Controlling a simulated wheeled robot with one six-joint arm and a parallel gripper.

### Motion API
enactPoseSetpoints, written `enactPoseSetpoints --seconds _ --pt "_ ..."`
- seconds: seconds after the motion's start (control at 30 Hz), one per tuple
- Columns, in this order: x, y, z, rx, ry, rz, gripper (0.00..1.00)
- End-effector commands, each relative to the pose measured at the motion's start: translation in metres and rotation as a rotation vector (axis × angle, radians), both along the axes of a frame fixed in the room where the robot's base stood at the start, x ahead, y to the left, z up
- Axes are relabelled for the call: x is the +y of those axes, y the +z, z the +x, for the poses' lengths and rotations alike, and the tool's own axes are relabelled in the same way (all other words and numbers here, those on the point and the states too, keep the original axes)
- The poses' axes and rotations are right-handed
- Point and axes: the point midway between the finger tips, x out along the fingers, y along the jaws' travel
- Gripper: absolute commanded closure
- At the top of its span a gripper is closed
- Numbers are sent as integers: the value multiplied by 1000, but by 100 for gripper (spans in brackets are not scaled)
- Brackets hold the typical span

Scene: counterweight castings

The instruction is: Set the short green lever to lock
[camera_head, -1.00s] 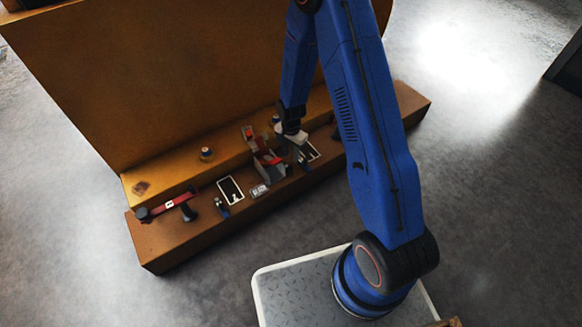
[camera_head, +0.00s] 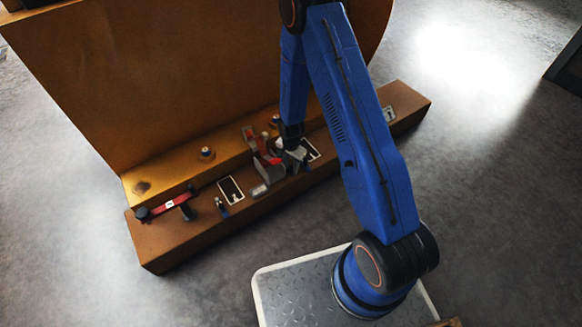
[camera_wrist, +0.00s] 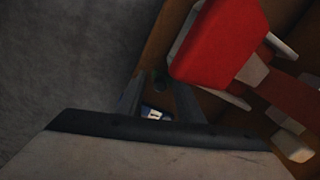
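My gripper (camera_head: 293,153) is low over the brown ledge, right beside a grey and red clamp (camera_head: 268,163). In the wrist view my gripper (camera_wrist: 158,97) has its two dark fingers apart. A small dark, faintly greenish piece (camera_wrist: 160,78) shows in the gap between them, with a small white label (camera_wrist: 154,113) below it. This may be the short green lever, but it is too dark to be sure. I cannot tell whether the fingers touch it. In the head view no green lever can be made out; my gripper and arm cover that spot.
The red clamp part (camera_wrist: 220,42) looms close on the right of the wrist view. Along the ledge (camera_head: 160,252) are a red bar (camera_head: 168,205), a small lever (camera_head: 221,206) and a framed plate (camera_head: 231,189). A large yellow-brown wall (camera_head: 150,90) stands behind.

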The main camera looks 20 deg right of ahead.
Motion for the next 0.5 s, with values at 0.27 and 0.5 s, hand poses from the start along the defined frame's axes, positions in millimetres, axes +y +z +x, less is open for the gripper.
enactPoseSetpoints --seconds 0.27,0.5 --pt "0 0 0 0 0 0 100" --pt "0 0 0 0 12 0 100"
